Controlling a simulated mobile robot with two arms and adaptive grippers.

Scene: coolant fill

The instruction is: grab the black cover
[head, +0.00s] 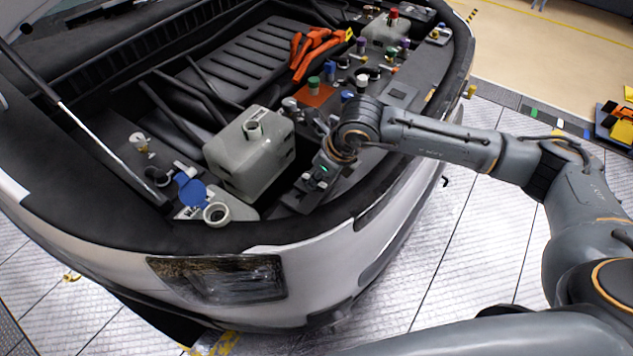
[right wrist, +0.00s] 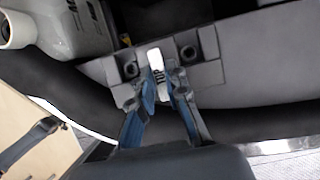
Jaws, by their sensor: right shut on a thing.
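My right gripper (head: 310,184) reaches down beside the grey coolant tank (head: 250,150), over the front edge of the engine bay. In the right wrist view, its blue-padded fingers (right wrist: 163,96) close on a small white piece with black ribs (right wrist: 157,72). This piece stands at a dark plate with round studs (right wrist: 203,72). I cannot tell whether the held piece belongs to the black cover. In the head view, the gripper hides its own fingertips. A black ring-like part (head: 157,176) lies left of the tank. My left gripper is not in view.
A blue cap (head: 192,194) and a white ring (head: 217,214) are at the front left of the bay. Orange cables (head: 315,50) and several coloured caps fill the back. The bumper edge runs close below my right gripper.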

